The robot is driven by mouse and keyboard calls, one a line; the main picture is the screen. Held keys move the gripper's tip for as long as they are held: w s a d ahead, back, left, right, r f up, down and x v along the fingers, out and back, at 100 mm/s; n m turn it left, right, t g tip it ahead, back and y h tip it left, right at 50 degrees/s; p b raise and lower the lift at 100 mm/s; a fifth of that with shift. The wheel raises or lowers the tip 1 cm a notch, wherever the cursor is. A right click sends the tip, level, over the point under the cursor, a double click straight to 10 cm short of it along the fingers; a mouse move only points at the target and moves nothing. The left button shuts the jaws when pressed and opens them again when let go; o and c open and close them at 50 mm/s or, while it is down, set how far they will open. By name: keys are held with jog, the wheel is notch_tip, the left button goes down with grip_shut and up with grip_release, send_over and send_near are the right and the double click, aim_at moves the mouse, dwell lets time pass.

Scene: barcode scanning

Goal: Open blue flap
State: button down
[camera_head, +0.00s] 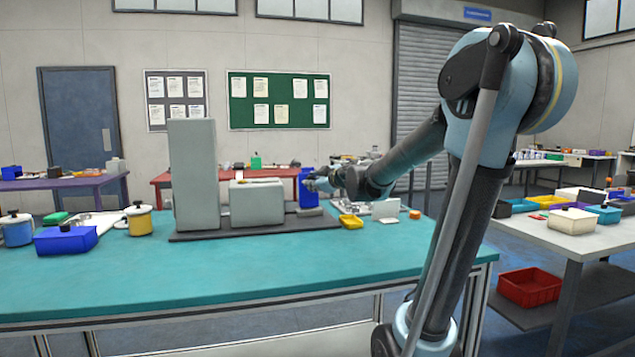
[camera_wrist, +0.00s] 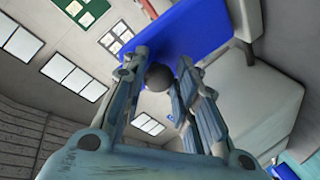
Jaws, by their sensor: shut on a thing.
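The blue flap (camera_head: 306,189) stands upright at the right end of the grey machine on the teal table. In the wrist view, the blue flap (camera_wrist: 205,27) fills the top middle, and a dark round knob (camera_wrist: 159,78) sits in front of it. My gripper (camera_head: 318,182) is at the flap's right side in the head view. In the wrist view, my gripper (camera_wrist: 158,72) has its two fingers on either side of the knob, shut on it. Part of the flap is hidden behind the fingers.
The grey machine has a tall block (camera_head: 193,170) and a low block (camera_head: 257,204) on a dark base plate (camera_head: 262,229). A yellow tray (camera_head: 351,221) and small items lie right of it. A blue box (camera_head: 66,240) and lidded pots stand left. The table's front is clear.

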jog(key=shift+s+a+f, duration=0.2)
jog(key=shift+a+f, duration=0.05)
jog(key=shift+f, duration=0.05)
jog(key=c, duration=1.2)
grip_release()
jog(key=shift+a, duration=0.1)
jog(key=shift+c, duration=0.2)
jog(key=shift+w, duration=0.1)
jog(key=shift+r, duration=0.1)
jog(key=v, duration=1.2)
jog(key=shift+w, duration=0.1)
